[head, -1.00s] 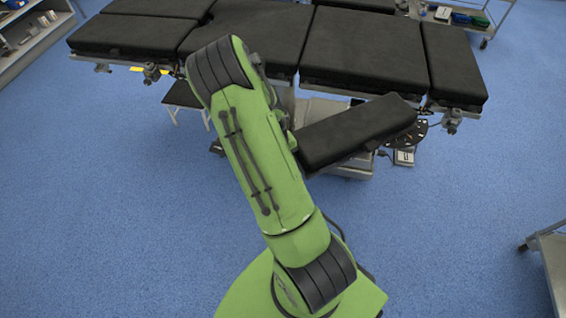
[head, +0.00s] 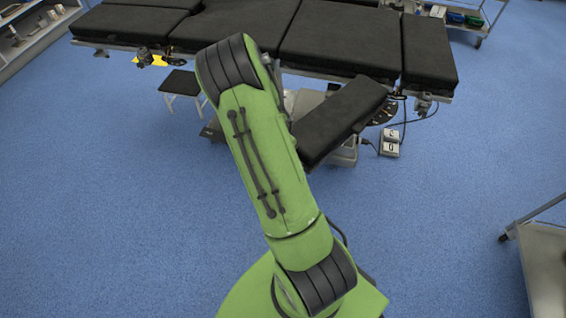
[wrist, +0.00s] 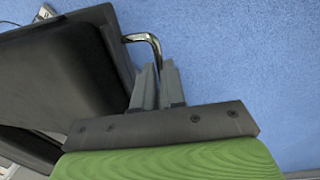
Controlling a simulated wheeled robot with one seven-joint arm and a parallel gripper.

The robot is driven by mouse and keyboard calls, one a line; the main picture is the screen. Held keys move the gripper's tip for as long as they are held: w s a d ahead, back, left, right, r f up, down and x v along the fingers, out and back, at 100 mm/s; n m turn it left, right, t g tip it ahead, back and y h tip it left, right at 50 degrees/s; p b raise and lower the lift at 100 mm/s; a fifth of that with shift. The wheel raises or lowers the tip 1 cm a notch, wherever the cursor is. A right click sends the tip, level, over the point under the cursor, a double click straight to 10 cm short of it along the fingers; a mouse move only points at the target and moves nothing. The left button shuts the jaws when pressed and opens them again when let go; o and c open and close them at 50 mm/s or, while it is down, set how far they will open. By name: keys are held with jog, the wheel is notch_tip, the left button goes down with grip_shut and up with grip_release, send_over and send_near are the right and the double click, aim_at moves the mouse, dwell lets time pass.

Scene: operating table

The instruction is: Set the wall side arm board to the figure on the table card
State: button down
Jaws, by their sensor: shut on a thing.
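The black padded arm board (head: 342,118) sticks out from the near side of the operating table (head: 335,40), slanting down-left in the head view. Its far end is by a dark, marked round plate (head: 383,114) under the table edge. In the wrist view the board's pad (wrist: 60,75) fills the left side. My gripper (wrist: 158,68) is shut on a bent metal handle (wrist: 152,42) at the board's edge. In the head view my green arm hides the gripper and the handle. A yellow piece (head: 152,60) shows at the table's left rail; I cannot read any figure on it.
A stool (head: 182,84) stands under the table at left. A cart (head: 545,255) is at the right edge. The blue floor between is clear.

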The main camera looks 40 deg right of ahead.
jog(key=shift+s, duration=0.15)
jog(key=c, duration=1.2)
grip_release()
notch_tip(320, 180, up, 16)
jog(key=a+p, duration=0.2)
jog(key=p, duration=0.3)
jog(key=shift+a+f, duration=0.25)
jog(key=shift+a, duration=0.15)
